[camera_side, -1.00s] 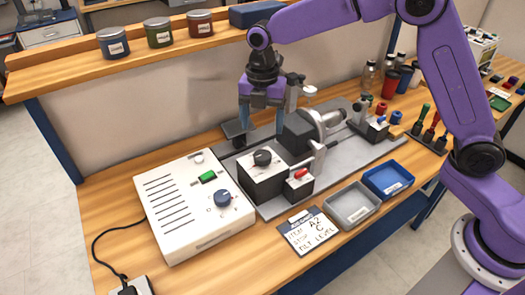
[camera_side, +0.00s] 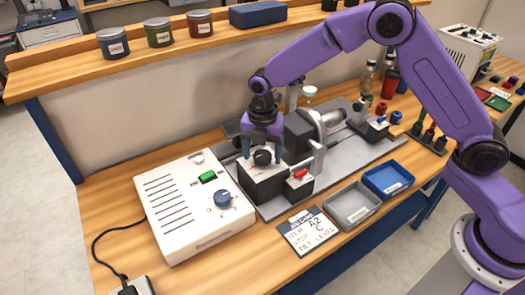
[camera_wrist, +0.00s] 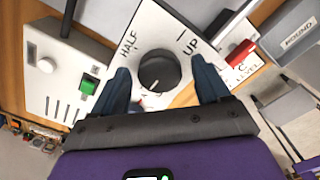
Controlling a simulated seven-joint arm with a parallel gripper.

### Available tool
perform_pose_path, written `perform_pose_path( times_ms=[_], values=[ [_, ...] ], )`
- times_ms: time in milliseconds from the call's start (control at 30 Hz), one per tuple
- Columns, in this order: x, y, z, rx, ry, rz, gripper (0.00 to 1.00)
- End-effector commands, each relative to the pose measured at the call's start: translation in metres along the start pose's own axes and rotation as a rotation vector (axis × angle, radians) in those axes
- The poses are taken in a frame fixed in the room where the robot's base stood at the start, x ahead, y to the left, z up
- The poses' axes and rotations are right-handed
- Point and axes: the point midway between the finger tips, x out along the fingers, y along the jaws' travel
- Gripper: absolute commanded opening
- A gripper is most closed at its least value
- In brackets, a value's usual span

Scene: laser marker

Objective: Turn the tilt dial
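The tilt dial (camera_side: 262,157) is a round black knob on the white top plate of a dark block. My gripper (camera_side: 262,147) points down over the block. Its two blue fingers are spread, one on each side of the dial, with visible gaps in the wrist view. It holds nothing.
A red-handled part (camera_side: 300,173) stands right beside the block. A white control box (camera_side: 175,225) with a green switch and blue-grey knob is at left. A card (camera_side: 308,232) reads TILT LEVEL. Grey (camera_side: 352,220) and blue (camera_side: 408,192) trays lie at right.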

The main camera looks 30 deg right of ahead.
Motion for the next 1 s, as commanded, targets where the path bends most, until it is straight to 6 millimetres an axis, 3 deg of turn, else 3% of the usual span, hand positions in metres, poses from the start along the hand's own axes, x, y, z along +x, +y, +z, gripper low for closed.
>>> perform_pose_path(
  times_ms=[33,167,567,1000],
  values=[
    [-0.0002,0.0,0.0,0.0,0.0,0.0,0.6],
    [-0.0003,0.0,0.0,0.0,0.0,0.0,0.2],
    [-0.0009,0.0004,-0.0006,0.057,0.0,0.0,0.2],
    [-0.001,0.0003,-0.0004,0.403,0.0,0.0,0.2]
  ],
)
